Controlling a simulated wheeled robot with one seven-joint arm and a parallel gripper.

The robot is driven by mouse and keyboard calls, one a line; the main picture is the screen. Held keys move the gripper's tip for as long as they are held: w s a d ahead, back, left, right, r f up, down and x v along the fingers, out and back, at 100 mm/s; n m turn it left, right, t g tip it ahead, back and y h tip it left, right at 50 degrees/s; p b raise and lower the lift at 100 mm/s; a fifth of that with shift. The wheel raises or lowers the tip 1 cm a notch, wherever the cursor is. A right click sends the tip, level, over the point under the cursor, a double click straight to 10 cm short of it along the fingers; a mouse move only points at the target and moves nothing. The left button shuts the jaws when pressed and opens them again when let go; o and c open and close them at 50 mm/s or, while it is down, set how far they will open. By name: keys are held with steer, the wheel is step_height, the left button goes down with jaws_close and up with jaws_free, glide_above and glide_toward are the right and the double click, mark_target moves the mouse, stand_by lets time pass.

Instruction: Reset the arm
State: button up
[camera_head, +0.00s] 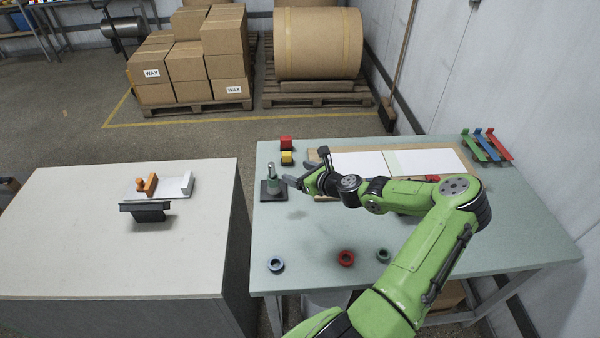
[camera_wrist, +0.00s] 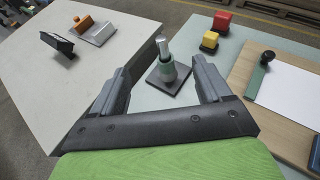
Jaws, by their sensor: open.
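My green arm reaches across the pale green table (camera_head: 315,285) from the lower right. My gripper (camera_head: 287,172) is open and empty, its fingers pointing left towards a small post with a green collar on a dark square base (camera_head: 272,190). In the wrist view the post (camera_wrist: 167,70) stands upright beyond and between the two open fingers of my gripper (camera_wrist: 160,85). The fingers look apart from the post, though the exact gap is hard to tell.
A board with white sheets (camera_head: 400,162) lies behind my arm. Red (camera_head: 286,142) and yellow (camera_head: 287,158) blocks stand near the back edge. Several rings, one red (camera_head: 346,258), lie in front. A white table (camera_head: 80,220) at left holds an orange-handled tool (camera_head: 148,184) and a black item (camera_head: 147,211).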

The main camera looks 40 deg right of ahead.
stand_by(0.6)
steer(key=s+a+r+n+g+y+b, duration=0.15)
steer(key=a+n+g, duration=0.25)
steer(key=a+n, duration=0.5)
steer(key=s+a+r+n+g+y, duration=0.15)
steer(key=a+n+g, duration=0.25)
steer(key=a+n, duration=0.5)
steer(key=s+a+r+n+h, duration=0.1)
steer(key=s+a+r+n, duration=0.2)
steer(key=s+r+n, duration=0.2)
steer(key=s+a+r+n+h+b, duration=0.1)
steer(key=s+a+r+n, duration=0.3)
steer(key=s, duration=0.6)
steer(key=s+a+r+n+h+b, duration=0.1)
steer(key=s+a+r+n, duration=0.3)
steer(key=s+r+n, duration=0.2)
steer(key=s+n, duration=0.2)
steer(key=shift+s+r+n, duration=0.15)
steer(key=shift+s+n, duration=0.15)
steer(key=shift+s, duration=0.1)
